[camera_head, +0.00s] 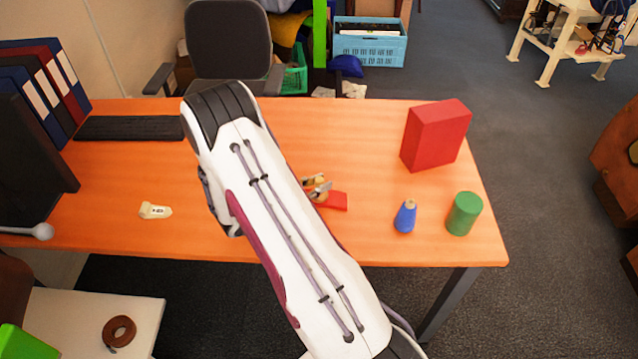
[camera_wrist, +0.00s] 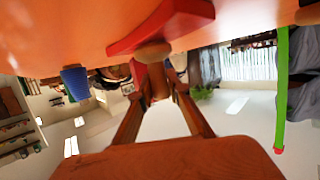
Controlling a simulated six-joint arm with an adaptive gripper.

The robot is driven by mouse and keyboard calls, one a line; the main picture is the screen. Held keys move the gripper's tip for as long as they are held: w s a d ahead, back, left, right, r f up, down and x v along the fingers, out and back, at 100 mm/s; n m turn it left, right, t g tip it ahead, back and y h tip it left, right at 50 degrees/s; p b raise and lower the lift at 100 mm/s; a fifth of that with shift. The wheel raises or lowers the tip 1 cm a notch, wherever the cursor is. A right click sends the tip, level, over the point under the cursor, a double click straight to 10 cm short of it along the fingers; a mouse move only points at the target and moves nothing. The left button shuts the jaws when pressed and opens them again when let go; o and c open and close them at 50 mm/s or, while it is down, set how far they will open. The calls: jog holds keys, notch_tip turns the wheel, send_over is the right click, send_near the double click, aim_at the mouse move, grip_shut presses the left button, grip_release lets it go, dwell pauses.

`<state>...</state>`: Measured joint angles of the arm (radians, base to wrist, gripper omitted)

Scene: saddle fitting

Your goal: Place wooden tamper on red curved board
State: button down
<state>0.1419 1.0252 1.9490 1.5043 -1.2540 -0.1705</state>
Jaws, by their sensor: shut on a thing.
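The red curved board (camera_head: 336,201) lies on the orange table, just right of my arm in the head view, partly hidden by my gripper. It also shows at the top of the wrist view (camera_wrist: 175,22). My gripper (camera_head: 318,188) is shut on the wooden tamper, whose tan round end (camera_wrist: 153,53) shows beyond the fingers in the wrist view. That end is at the board's edge in the wrist view; I cannot tell whether they touch. In the head view the tamper is mostly hidden by the fingers.
A blue tapered object (camera_head: 405,217) and a green cylinder (camera_head: 464,213) stand right of the board. A red block (camera_head: 437,135) stands behind them. A small cream object (camera_head: 155,211) lies at left, near a black keyboard (camera_head: 130,128). The table between board and block is clear.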

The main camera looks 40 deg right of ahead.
jog(key=shift+f, duration=0.1)
jog(key=c, duration=1.9)
grip_release()
jog(key=shift+a+r, duration=0.15)
jog(key=shift+r, duration=0.05)
jog(key=v, duration=1.1)
jog(key=shift+a, duration=0.35)
jog(key=shift+r, duration=0.1)
jog(key=shift+w, duration=0.1)
